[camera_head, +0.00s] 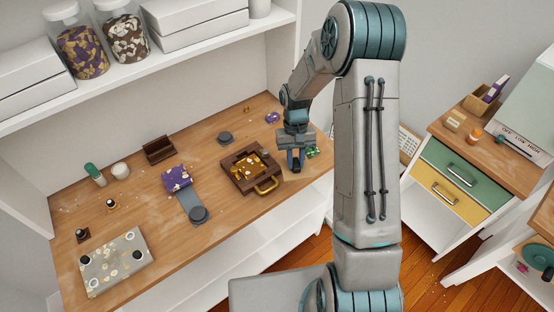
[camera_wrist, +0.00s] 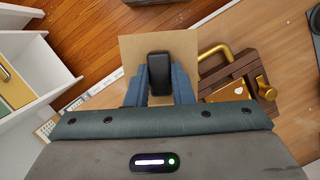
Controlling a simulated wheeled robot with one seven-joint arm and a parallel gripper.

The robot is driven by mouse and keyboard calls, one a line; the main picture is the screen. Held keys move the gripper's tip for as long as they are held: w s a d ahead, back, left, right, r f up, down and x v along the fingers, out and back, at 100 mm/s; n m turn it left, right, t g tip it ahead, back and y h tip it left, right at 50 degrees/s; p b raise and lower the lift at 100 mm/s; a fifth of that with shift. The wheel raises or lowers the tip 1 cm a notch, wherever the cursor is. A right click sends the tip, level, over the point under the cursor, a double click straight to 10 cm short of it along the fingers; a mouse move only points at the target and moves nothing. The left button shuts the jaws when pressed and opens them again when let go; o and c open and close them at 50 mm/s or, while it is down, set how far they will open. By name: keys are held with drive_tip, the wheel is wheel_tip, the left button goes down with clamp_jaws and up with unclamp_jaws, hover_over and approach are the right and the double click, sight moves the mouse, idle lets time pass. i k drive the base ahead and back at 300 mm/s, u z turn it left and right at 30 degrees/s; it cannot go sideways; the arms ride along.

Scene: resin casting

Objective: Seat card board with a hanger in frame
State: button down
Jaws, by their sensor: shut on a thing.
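My gripper (camera_wrist: 162,88) is shut on the black hanger (camera_wrist: 160,70), which stands between its blue fingers. The tan, square card board (camera_wrist: 133,50) shows just beyond the hanger in the wrist view. Whether they touch is hidden.
The workbench (camera_head: 135,205) also holds a purple block (camera_head: 176,178) on a grey strip, a speckled slab (camera_head: 115,262), a dark box (camera_head: 158,149) and small bottles. A green piece (camera_head: 313,152) lies close to my gripper. A drawer cabinet (camera_head: 455,175) stands at the right.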

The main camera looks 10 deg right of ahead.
sight(274, 169)
drive_tip(key=z, duration=2.5)
drive_tip(key=k, duration=0.8)
drive_tip(key=u, duration=2.2)
